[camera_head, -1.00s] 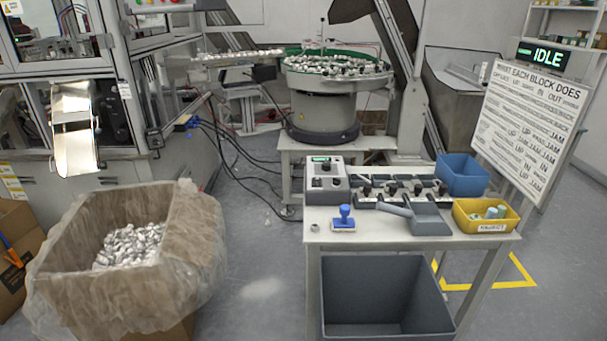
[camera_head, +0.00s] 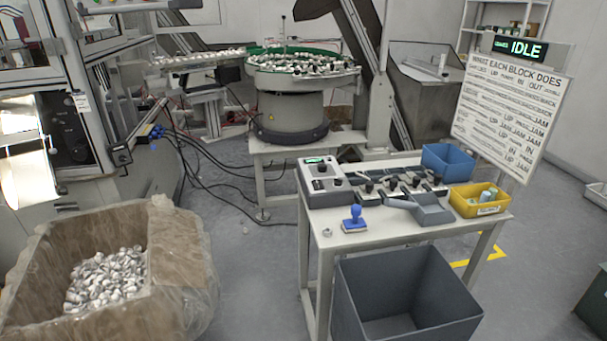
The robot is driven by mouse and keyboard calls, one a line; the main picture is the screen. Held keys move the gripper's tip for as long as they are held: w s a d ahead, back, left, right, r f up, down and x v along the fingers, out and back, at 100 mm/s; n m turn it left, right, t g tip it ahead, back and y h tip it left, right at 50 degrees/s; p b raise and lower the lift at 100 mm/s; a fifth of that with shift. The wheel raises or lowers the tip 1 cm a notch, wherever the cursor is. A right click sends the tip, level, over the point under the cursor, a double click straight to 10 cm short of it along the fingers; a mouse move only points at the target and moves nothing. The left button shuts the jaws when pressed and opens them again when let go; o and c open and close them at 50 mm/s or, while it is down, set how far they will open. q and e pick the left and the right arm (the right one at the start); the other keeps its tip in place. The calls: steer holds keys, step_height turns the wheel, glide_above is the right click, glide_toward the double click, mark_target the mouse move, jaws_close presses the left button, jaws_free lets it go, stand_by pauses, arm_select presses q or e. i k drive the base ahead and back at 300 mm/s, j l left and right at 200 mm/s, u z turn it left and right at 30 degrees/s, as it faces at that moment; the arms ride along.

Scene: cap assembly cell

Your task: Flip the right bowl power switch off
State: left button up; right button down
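The bowl feeder (camera_head: 292,100) stands in the middle background, a round grey drum with a green-rimmed bowl (camera_head: 303,62) full of caps. A grey control box (camera_head: 325,184) with a small green display and dark knobs sits at the left end of the white table (camera_head: 390,238). Its markings are too small to read, and I cannot tell which control is the right bowl power switch or how it is set. Neither of my grippers is in view.
On the table are a row of black-knobbed blocks (camera_head: 392,188), a blue stamp (camera_head: 354,219), a grey scoop (camera_head: 428,210), a blue bin (camera_head: 447,162) and a yellow bin (camera_head: 480,200). A grey bin (camera_head: 400,290) is below. A lined carton of caps (camera_head: 180,260) stands left; cables cross the floor.

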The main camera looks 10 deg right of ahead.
mark_target(317, 183)
steer(key=i+j, duration=0.25)
steer(key=j, duration=0.15)
steer(key=i+j, duration=0.8)
steer(key=i, duration=0.15)
steer(key=l+z, duration=0.05)
